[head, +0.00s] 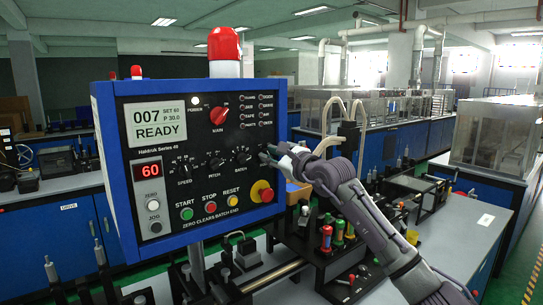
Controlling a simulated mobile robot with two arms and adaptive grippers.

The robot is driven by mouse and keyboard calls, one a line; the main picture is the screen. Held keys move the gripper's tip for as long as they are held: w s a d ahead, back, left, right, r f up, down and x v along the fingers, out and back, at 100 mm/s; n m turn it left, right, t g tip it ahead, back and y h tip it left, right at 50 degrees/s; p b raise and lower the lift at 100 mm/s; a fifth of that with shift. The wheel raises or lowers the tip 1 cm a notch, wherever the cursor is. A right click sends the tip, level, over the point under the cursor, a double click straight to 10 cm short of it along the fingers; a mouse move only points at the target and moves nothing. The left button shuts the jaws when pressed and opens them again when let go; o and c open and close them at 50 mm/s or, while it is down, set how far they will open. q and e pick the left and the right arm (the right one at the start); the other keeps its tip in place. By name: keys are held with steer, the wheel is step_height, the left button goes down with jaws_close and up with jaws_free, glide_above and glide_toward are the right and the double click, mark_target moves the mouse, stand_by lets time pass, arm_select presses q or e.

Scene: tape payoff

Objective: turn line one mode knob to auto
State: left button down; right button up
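A blue-framed control panel (105,150) with a dark face stands in the left and middle of the head view. A red knob (218,115) marked MAIN sits near its upper middle. Below is a row of black knobs: the speed knob (184,168), the pitch knob (215,163) and the batch knob (243,158). I cannot make out a knob labelled mode or auto. My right gripper (267,155) is at the panel's right edge, just right of the batch knob. Its fingers are small and dark, so their opening is unclear, as is any contact. My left gripper is not in view.
The panel also has a READY screen (157,124), a green start button (187,213) and a red-and-yellow stop button (262,191). A red beacon (224,45) stands on top. A glass-covered machine (493,133) is at right.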

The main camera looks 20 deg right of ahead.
steer(key=shift+o, duration=0.5)
steer(key=v, duration=1.2)
